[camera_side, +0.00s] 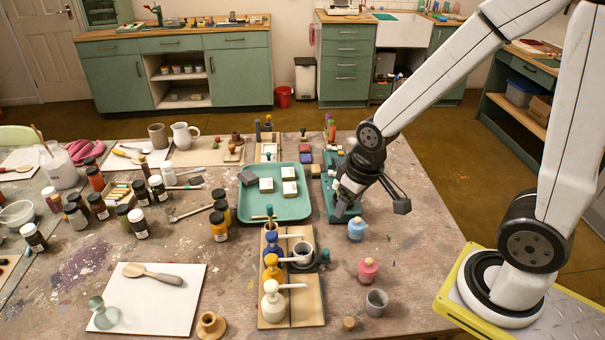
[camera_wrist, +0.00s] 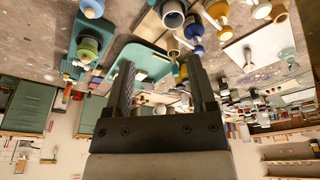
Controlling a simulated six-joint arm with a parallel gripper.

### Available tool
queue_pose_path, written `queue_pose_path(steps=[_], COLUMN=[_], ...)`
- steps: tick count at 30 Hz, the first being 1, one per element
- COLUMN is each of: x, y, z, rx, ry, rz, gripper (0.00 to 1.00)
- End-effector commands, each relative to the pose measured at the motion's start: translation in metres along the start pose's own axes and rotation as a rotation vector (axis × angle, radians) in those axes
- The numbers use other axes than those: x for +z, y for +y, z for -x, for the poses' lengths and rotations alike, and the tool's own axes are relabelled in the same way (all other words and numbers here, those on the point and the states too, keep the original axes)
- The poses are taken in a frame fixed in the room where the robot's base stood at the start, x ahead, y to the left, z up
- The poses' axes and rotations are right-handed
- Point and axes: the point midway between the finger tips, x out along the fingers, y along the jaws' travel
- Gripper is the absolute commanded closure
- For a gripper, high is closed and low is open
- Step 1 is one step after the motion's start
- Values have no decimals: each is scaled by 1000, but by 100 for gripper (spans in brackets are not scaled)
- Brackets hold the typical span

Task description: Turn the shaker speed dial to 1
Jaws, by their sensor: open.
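A teal device (camera_side: 333,163), probably the shaker, stands right of the tray in the side view, partly hidden by my gripper. My gripper (camera_side: 346,200) is low over the device in the side view. In the wrist view my gripper (camera_wrist: 162,72) has its two dark fingers apart, with nothing clearly held between them.
The teal tray (camera_side: 272,217) with pale blocks lies to the left. A wooden rack (camera_side: 312,313) with pump bottles stands in front. A blue bottle (camera_side: 356,230), a pink bottle (camera_side: 368,271) and a grey cup (camera_side: 376,303) stand nearby. The tabletop right of them is clear.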

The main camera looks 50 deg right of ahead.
Motion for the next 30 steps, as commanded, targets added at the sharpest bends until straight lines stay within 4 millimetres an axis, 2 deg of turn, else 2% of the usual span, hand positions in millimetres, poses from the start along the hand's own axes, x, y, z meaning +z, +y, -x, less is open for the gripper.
queue_pose_path(steps=[8, 12, 18, 24, 30], x=[-58, -89, -124, -150, -164], y=[34, 59, 99, 144, 191], z=[-20, -34, -59, -88, -119], rx=[15, 20, 22, 19, 11], ry=[-45, -72, -109, -146, -180], rz=[-3, -3, -2, -2, -3], gripper=[28, 28, 28, 28, 28])
